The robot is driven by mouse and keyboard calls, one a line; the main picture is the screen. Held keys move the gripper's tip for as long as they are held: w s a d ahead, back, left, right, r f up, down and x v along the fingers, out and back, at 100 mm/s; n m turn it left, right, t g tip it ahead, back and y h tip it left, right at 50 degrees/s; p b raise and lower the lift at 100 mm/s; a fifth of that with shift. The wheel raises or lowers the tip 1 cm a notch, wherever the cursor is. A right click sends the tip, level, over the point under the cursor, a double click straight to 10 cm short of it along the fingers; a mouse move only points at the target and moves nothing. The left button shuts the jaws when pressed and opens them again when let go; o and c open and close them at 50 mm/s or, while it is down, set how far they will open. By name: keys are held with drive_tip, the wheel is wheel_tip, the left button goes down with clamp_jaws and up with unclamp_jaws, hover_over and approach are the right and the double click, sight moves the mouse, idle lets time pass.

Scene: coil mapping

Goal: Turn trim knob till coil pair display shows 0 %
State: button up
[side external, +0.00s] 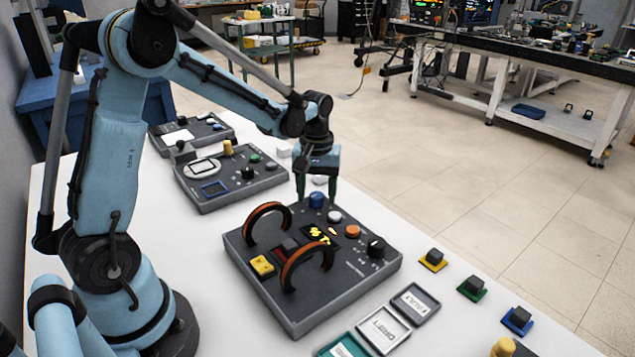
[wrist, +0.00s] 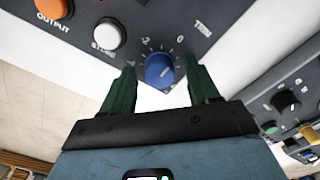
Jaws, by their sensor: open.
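The blue trim knob (side external: 317,200) sits at the back edge of the dark coil panel (side external: 330,290). In the wrist view the knob (wrist: 159,71) lies below a printed scale, with the label TRIM to its right. My gripper (side external: 316,197) is open and points down at the knob. In the wrist view its green fingers (wrist: 160,84) stand on either side of the knob, with visible gaps. The coil pair (side external: 304,264) is two orange-brown arches on the panel. The display (side external: 320,236) beside them shows yellow characters too small to read.
A white button (side external: 335,216), an orange button (side external: 352,231) and a black knob (side external: 376,247) line the panel's right edge. A yellow block (side external: 262,266) is at its left. Another panel (side external: 230,178) stands behind. Small coloured blocks and framed plates lie on the white table in front.

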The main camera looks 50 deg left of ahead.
drive_tip(key=c, duration=1)
drive_tip(key=shift+c, duration=0.2)
drive_tip(key=shift+m, duration=2.9)
drive_tip(key=o, duration=1)
drive_tip(key=shift+o, duration=0.2)
